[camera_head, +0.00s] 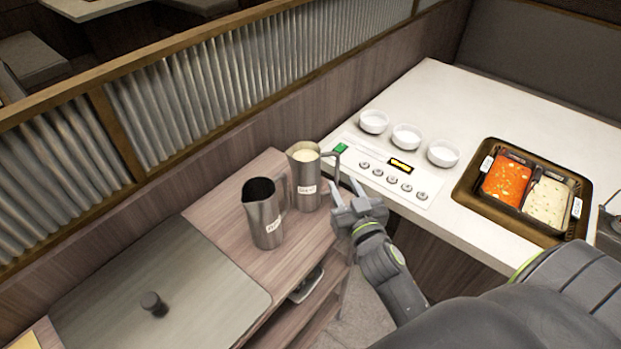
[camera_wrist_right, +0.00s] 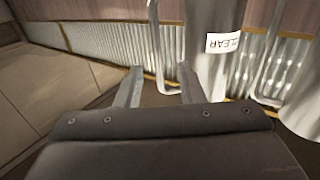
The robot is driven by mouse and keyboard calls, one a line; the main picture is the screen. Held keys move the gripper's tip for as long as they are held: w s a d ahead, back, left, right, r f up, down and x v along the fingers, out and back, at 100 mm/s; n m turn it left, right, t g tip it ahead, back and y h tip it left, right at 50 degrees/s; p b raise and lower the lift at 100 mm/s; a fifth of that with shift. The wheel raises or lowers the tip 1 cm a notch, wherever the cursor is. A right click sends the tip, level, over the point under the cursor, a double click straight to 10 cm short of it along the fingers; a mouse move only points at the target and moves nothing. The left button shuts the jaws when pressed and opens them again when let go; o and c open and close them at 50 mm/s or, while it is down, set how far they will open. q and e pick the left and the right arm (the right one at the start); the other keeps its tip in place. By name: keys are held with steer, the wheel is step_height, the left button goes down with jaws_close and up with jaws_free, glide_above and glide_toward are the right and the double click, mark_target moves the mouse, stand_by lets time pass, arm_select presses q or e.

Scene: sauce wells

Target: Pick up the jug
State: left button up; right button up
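Two steel jugs stand upright on the wooden counter in the head view. The back right jug (camera_head: 305,178) holds a pale cream-coloured liquid and has a white label. The front left jug (camera_head: 266,222) looks dark inside and also has a label. My right gripper (camera_head: 342,183) is open beside the back right jug, at its handle side. In the right wrist view, the near jug (camera_wrist_right: 213,70) has a label reading "CLEAR". Its handle shows between the spread fingers (camera_wrist_right: 158,78), with no finger seen closed on it. My left gripper is not in view.
A white counter (camera_head: 480,110) at the right carries three white bowls (camera_head: 406,137), a control panel (camera_head: 385,178) and a brown tray (camera_head: 478,200) with red and white sauce containers. A ribbed partition (camera_head: 200,90) runs behind the jugs. A flat lid (camera_head: 160,290) lies at the front left.

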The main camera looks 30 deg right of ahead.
mark_target(338, 172)
steer(key=w, duration=0.2)
steer(key=shift+w+d, duration=0.3)
steer(key=shift+w, duration=0.05)
steer(key=shift+w+d+r+p, duration=0.1)
steer(key=shift+w+d+p, duration=0.05)
steer(key=shift+w+p, duration=0.35)
steer(key=w, duration=0.2)
steer(key=w+d, duration=0.1)
steer(key=w, duration=0.1)
steer(key=shift+w+p, duration=0.1)
steer(key=shift+p, duration=0.25)
jaws_close()
stand_by(0.5)
